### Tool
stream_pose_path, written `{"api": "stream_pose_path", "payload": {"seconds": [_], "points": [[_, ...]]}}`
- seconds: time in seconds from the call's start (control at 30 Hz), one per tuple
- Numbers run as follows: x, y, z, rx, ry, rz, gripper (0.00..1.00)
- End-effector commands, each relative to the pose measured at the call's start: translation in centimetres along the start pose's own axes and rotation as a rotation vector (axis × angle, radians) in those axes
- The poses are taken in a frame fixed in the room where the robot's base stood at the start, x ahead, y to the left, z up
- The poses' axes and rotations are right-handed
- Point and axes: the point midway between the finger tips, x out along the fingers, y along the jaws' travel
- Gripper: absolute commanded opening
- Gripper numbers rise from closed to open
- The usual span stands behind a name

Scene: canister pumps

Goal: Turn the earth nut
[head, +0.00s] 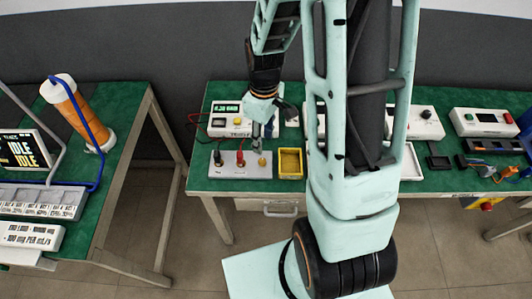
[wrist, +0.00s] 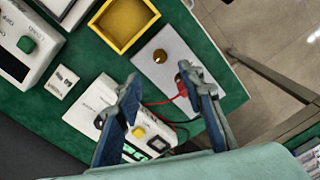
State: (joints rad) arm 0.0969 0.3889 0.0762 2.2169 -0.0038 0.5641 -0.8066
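A light grey terminal panel (head: 230,171) lies near the front of the green bench, with a dark post, a red post and a brass-yellow nut (head: 262,161) in a row. The brass nut is at the right end, and I take it for the earth nut. In the wrist view, the nut (wrist: 160,56) shows just beyond the gap between my fingertips. My gripper (wrist: 159,76) is open and empty, its fingers on either side of that line. In the head view, my gripper (head: 263,137) hangs above and behind the nut. The wrist view shows the red post (wrist: 182,88) beside the right finger.
A yellow tray (head: 290,163) stands right beside the panel. A meter box (head: 228,118) with a green display stands behind it, with a red lead at its left. More instrument boxes line the bench to the right. A second bench (head: 110,170) is at left.

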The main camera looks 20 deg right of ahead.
Motion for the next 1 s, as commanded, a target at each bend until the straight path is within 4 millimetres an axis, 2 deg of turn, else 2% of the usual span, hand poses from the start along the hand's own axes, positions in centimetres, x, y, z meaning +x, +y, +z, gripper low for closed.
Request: {"api": "stream_pose_path", "payload": {"seconds": [0.5, 0.7, 1.0], "points": [[7.9, 0.0, 0.1, -0.002, -0.004, 0.0, 0.36], [9.5, 0.1, 0.0, -0.003, -0.001, 0.002, 0.36], [10.0, 0.1, 0.0, -0.003, -0.001, 0.003, 0.36]]}}
